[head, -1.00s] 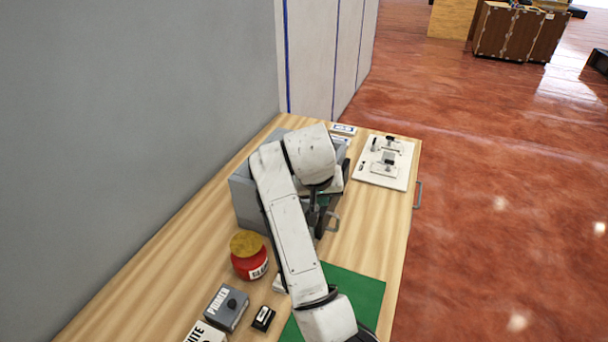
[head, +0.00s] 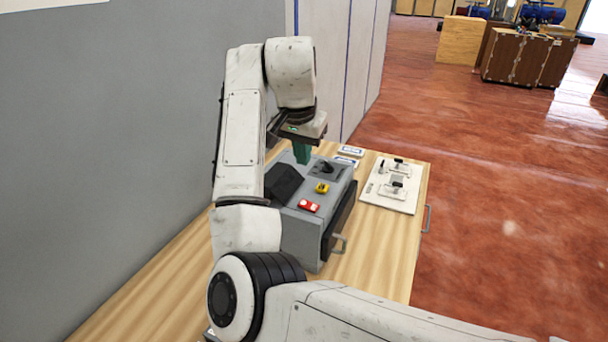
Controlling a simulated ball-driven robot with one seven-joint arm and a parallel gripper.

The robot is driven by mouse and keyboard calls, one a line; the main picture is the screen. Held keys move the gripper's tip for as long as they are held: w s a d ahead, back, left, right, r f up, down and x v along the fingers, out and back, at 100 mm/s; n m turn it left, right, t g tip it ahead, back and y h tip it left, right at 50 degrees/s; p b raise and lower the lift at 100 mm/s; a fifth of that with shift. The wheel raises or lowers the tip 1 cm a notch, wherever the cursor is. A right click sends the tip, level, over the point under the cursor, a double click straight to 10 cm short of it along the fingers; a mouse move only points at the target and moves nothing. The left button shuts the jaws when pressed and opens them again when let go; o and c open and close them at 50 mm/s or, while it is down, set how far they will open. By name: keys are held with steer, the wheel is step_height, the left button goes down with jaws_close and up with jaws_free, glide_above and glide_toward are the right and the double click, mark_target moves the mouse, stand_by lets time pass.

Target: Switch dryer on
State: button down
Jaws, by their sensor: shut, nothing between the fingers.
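A dark panel (head: 284,185) lies at the left of the top. I cannot read the switch positions. My gripper (head: 303,156) points down over the rear part of the top, left of the black lever. Its fingers are shut and empty; I cannot tell whether they touch the box.
A white board with small fittings (head: 389,185) lies right of the dryer. Small labelled cards (head: 350,151) lie behind it. A grey wall (head: 90,150) runs along the left. Bare wooden table (head: 375,262) shows in front. My arm hides the table's near part.

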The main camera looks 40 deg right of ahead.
mark_target(305, 201)
steer(key=p+x, duration=0.1)
steer(key=x, duration=0.3)
steer(key=a+x, duration=0.1)
steer(key=x, duration=0.3)
steer(key=p+x, duration=0.1)
steer(key=x, duration=0.4)
steer(key=shift+s+a+f+p, duration=0.1)
steer(key=shift+a+f+p, duration=0.05)
steer(key=shift+f+p, duration=0.15)
